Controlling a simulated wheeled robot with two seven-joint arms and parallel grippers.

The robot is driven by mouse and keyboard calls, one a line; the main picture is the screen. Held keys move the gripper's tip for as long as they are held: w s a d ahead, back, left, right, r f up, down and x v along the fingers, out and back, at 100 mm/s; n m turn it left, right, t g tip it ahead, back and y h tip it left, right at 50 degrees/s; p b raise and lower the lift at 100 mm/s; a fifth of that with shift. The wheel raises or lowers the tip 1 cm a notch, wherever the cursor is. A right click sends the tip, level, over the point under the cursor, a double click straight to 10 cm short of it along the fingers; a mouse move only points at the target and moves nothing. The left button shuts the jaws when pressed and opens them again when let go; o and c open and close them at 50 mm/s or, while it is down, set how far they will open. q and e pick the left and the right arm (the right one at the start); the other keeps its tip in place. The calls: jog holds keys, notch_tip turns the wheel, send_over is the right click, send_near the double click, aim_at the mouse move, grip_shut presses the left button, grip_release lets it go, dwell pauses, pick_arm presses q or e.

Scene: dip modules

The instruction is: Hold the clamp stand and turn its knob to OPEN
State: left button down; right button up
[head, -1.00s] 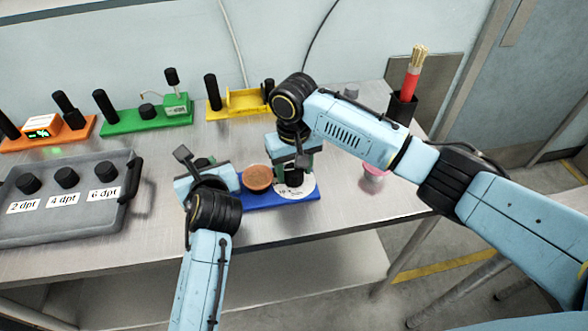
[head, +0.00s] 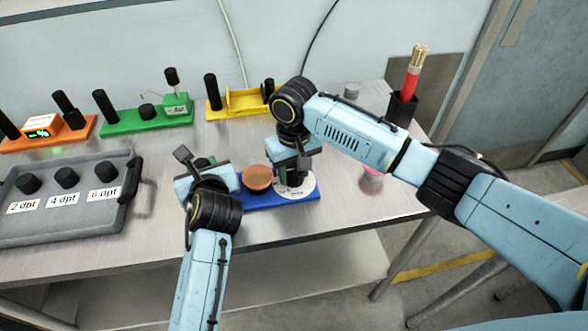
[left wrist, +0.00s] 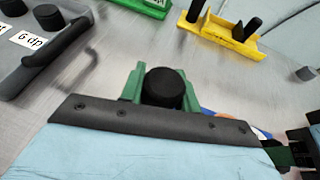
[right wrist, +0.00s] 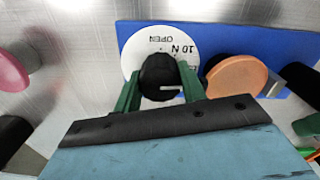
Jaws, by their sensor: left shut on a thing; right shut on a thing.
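The clamp stand has a blue base (head: 262,204) at the bench's front edge. It carries a copper-orange disc (head: 257,178), a white dial (head: 307,188) and a black knob (right wrist: 158,72). My left gripper (head: 206,166) is shut on the stand's black post (left wrist: 164,88) at its left end. My right gripper (head: 294,172) reaches down from above and is shut on the knob, with green fingers on both sides. In the right wrist view the dial shows OPEN and 10 N, upside down. A pale mark shows on the knob's near side, between the fingers.
A grey tray (head: 65,228) with labelled black knobs lies at the left. Orange (head: 75,137), green (head: 125,122) and yellow (head: 232,112) modules stand along the back. A pink object (head: 372,178) and a black holder (head: 401,110) are at the right.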

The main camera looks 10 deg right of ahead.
jog(key=n, duration=0.3)
jog(key=shift+n, duration=0.4)
jog(key=n, duration=0.4)
jog(key=shift+n, duration=0.3)
pick_arm(q)
jog(key=shift+f, duration=0.1)
pick_arm(e)
jog(key=n, duration=0.4)
jog(key=shift+n, duration=2.4)
jog(key=o, duration=0.7)
jog(key=shift+r, duration=0.1)
